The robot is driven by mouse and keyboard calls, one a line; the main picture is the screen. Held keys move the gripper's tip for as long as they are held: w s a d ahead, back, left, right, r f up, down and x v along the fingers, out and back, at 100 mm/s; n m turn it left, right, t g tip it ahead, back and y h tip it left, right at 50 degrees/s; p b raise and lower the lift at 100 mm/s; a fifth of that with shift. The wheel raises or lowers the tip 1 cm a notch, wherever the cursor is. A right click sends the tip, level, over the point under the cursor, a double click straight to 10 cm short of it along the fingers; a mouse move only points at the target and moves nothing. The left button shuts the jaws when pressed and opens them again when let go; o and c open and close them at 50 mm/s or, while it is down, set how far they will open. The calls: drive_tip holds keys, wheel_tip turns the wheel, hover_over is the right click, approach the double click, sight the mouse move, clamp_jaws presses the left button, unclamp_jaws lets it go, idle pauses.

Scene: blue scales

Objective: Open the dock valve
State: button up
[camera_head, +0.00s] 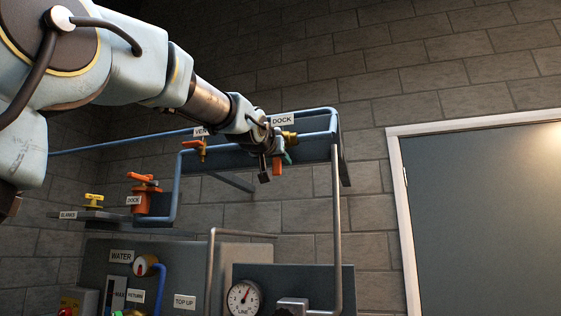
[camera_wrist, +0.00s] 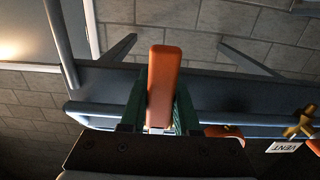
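The upper DOCK label (camera_head: 282,119) hangs on the wall shelf beside a brass valve body (camera_head: 289,136). The dock valve's orange handle (camera_head: 277,166) points down below it. My gripper (camera_head: 275,160) is at this handle, under the pipe shelf. In the wrist view the orange handle (camera_wrist: 163,85) stands between the green fingers of my gripper (camera_wrist: 160,112), which lie against both its sides with no clear gap. The valve body is hidden in the wrist view. A second DOCK label (camera_head: 133,200) sits by an orange valve (camera_head: 146,195) lower left.
The VENT valve (camera_head: 195,148) with a brass and orange handle is close to the left; it also shows in the wrist view (camera_wrist: 303,123). Blue pipes (camera_head: 180,170) and a grey pipe (camera_head: 337,230) run nearby. A gauge (camera_head: 243,297) and panels stand below; a door (camera_head: 480,210) is right.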

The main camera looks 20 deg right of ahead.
clamp_jaws()
idle(0.9)
